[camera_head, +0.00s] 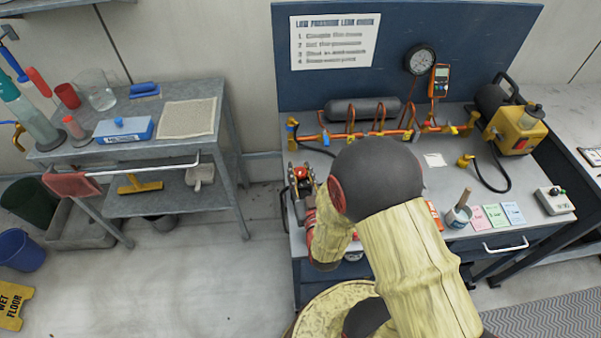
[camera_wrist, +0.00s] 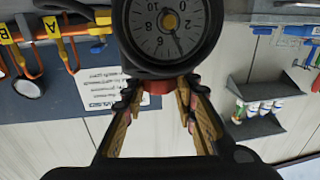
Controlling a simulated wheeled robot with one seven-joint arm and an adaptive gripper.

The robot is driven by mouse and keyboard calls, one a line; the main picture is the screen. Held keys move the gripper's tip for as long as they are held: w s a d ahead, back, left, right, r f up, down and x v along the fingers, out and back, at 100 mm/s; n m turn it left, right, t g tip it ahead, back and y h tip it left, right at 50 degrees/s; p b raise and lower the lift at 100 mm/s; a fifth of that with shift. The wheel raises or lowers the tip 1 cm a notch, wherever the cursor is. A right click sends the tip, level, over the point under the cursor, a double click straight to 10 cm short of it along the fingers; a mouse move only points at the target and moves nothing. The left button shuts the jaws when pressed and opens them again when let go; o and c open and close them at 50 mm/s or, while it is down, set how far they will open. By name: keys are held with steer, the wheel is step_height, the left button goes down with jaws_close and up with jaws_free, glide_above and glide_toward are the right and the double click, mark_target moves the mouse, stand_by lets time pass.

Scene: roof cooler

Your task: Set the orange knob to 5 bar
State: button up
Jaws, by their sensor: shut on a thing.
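The orange knob (camera_wrist: 157,86) shows as a red-orange band below the black-rimmed pressure gauge (camera_wrist: 130,58) in the wrist view. My gripper (camera_wrist: 157,92) is shut on the knob, with one finger on each side; the fingers hide part of it. The gauge dial appears upside down. Its dark needle points toward the lower part of the picture, around the 4 to 6 range; the exact value is hard to read.
The bench holds an orange manifold (camera_head: 375,135) with yellow valves, a grey cylinder (camera_head: 360,109), a yellow pump (camera_head: 516,128), a cup with a brush (camera_head: 458,215) and coloured cards (camera_head: 496,216). A board with a round gauge (camera_head: 420,59) stands behind. A grey cart (camera_head: 225,112) stands left.

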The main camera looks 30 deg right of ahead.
steer(key=m+g+h, duration=0.1)
steer(key=m+h, duration=0.1)
steer(key=m+g+h+b, duration=0.1)
steer(key=h, duration=0.2)
steer(key=shift+w+a+m+b, duration=0.2)
steer(key=shift+m+b, duration=0.1)
steer(key=shift+m, duration=0.1)
steer(key=shift+s+d+m+g+h+b, duration=0.15)
steer(key=shift+m+g+h+b, duration=0.15)
steer(key=shift+m+g+h, duration=1)
steer(key=shift+r+g+h, duration=0.1)
steer(key=shift+g+h, duration=0.2)
steer(key=shift+h, duration=0.2)
steer(key=o, duration=1.1)
steer(key=shift+o, duration=0.2)
steer(key=v, duration=1.2)
